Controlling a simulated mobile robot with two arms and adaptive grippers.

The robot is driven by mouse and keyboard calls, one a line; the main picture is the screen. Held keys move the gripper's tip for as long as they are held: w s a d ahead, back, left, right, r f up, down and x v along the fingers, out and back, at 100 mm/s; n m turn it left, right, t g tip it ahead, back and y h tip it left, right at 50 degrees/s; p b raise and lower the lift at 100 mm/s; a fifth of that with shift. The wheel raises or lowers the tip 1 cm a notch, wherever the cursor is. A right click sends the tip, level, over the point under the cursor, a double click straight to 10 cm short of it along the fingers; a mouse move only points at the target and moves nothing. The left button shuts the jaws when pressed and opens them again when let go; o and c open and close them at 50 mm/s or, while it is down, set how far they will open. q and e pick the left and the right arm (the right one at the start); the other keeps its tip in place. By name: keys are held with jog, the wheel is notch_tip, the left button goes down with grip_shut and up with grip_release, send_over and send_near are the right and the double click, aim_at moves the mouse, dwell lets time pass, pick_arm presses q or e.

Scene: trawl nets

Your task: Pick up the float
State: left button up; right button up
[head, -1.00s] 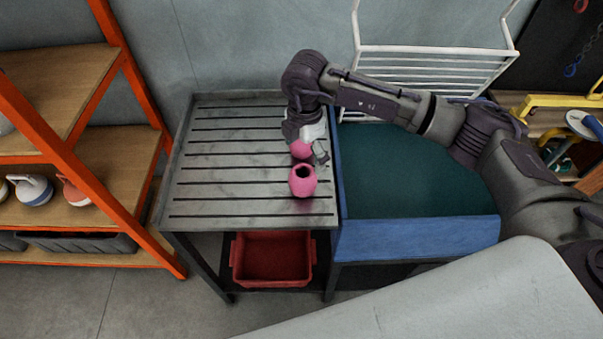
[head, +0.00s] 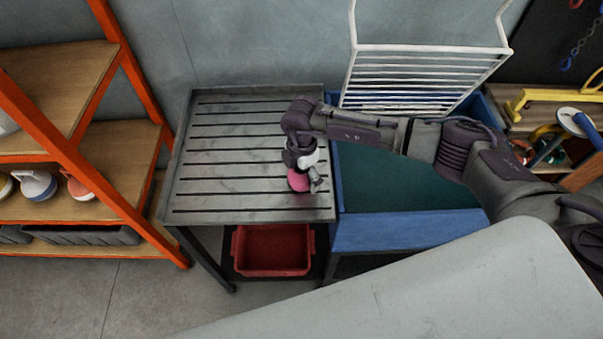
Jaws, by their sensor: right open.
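A pink float (head: 298,181) sits on the slatted grey metal table, near its right edge. My right gripper (head: 308,176) is directly over it, pointing down, with its jaws open. The gripper and wrist cover the float's upper part. I cannot tell whether the fingers touch it. A second pink piece, seen earlier just behind this one, does not show now; the gripper and wrist cover that spot. My left gripper is not in view.
The slatted table (head: 225,160) is clear to the left. A blue bin with a green inside (head: 400,235) adjoins it on the right, with a white wire rack (head: 430,48) behind. A red tub (head: 272,250) stands below. Orange shelving (head: 140,95) is at left.

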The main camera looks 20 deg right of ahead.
jog(key=c, duration=1.2)
jog(key=shift+r, duration=0.1)
